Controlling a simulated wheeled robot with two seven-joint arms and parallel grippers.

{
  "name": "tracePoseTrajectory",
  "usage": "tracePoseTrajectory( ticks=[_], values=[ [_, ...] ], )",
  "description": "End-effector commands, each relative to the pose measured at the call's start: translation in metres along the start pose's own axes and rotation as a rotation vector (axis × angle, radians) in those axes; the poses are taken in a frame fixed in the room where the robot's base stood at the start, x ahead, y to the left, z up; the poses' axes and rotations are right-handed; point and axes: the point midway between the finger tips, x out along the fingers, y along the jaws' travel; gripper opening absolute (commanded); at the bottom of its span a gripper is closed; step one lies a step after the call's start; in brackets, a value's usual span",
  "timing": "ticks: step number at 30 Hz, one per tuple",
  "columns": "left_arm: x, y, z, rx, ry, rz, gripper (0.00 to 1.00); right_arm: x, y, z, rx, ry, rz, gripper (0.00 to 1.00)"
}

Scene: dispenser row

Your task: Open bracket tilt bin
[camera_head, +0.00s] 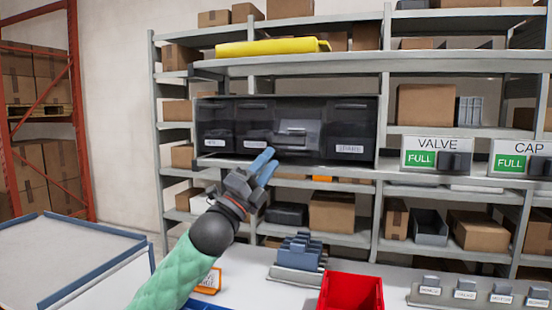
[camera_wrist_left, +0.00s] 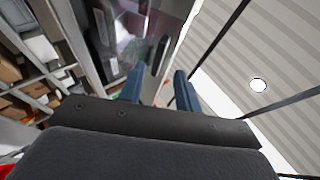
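A dark, see-through tilt-bin unit (camera_head: 327,110) sits on the shelf, with several bins side by side and small white labels too small to read surely. I cannot tell which label says bracket. The third bin from the left (camera_head: 293,133) looks lighter than the others and seems to lean forward. My left gripper (camera_head: 266,164) is just below and in front of the unit, under the second and third bins. Its blue fingers are apart and nothing shows between them. In the left wrist view the fingers (camera_wrist_left: 158,88) point toward the clear bin fronts (camera_wrist_left: 125,30). My right gripper is out of view.
VALVE (camera_head: 437,145) and CAP (camera_head: 521,155) signs with green FULL marks stand right of the unit. Below are a red bin (camera_head: 350,292), a blue-grey rack (camera_head: 299,252) and a row of small labelled holders (camera_head: 480,292). Cardboard boxes fill the shelves.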

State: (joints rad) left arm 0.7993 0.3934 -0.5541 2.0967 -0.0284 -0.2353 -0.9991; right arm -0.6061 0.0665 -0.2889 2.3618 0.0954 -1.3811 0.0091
Motion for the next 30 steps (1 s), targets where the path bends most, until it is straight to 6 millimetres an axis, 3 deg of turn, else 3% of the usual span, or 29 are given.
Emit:
tracePoseTrajectory(
  ticks=[12,17,18,25,30],
  values=[
    [-0.01,0.0,0.0,0.0,0.0,0.0,0.34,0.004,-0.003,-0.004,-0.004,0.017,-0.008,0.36],
    [-0.007,-0.001,0.002,-0.005,-0.002,0.008,0.02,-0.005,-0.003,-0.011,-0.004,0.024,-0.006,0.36],
    [-0.007,-0.001,0.003,-0.009,-0.004,0.014,0.0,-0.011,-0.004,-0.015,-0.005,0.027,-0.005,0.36],
    [-0.01,0.009,0.013,-0.03,-0.02,0.077,0.0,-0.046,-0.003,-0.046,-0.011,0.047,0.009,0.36],
    [-0.018,0.028,0.029,-0.034,-0.044,0.144,0.0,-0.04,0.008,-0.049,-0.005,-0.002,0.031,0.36]
  ],
)
